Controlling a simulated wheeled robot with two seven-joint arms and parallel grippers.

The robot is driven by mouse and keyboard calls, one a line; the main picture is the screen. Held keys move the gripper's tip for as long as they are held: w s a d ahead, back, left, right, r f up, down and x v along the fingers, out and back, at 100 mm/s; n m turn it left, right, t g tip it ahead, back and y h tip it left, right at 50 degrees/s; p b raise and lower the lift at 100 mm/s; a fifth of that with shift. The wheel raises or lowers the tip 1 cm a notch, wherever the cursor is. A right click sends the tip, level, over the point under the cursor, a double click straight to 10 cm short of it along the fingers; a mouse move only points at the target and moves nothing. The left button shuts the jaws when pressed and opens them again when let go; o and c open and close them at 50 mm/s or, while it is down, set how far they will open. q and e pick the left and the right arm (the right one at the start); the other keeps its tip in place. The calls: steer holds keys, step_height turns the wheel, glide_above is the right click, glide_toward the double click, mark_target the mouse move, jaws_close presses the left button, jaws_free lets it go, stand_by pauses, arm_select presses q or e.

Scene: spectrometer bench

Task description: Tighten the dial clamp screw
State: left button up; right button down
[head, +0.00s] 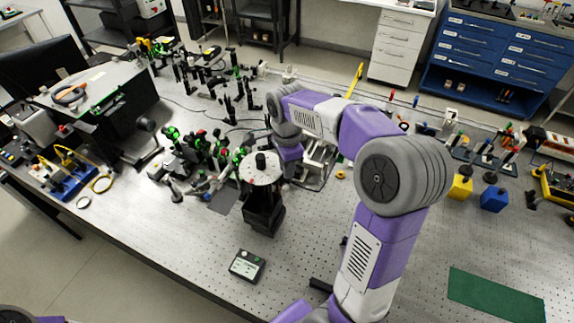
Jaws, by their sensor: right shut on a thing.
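The spectrometer (263,205) stands on the perforated bench, with a round white dial plate (259,169) on a black base. My right arm reaches over from the lower right and bends down at the dial's right side. My right gripper (286,172) is at the dial's right edge, mostly covered by my own wrist. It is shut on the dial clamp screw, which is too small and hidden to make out. My left gripper is out of view; only a bit of my left arm shows at the bottom left corner.
Several optical mounts (190,150) crowd the bench left of the spectrometer. A small display box (247,265) lies in front of it. A green mat (495,296) lies at the front right, near yellow (460,187) and blue (494,199) blocks. The bench front centre is mostly clear.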

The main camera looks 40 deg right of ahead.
steer(key=c, duration=1.1)
jaws_free()
step_height(320, 180, up, 8)
steer(key=shift+f+p, duration=0.15)
steer(key=shift+p, duration=0.15)
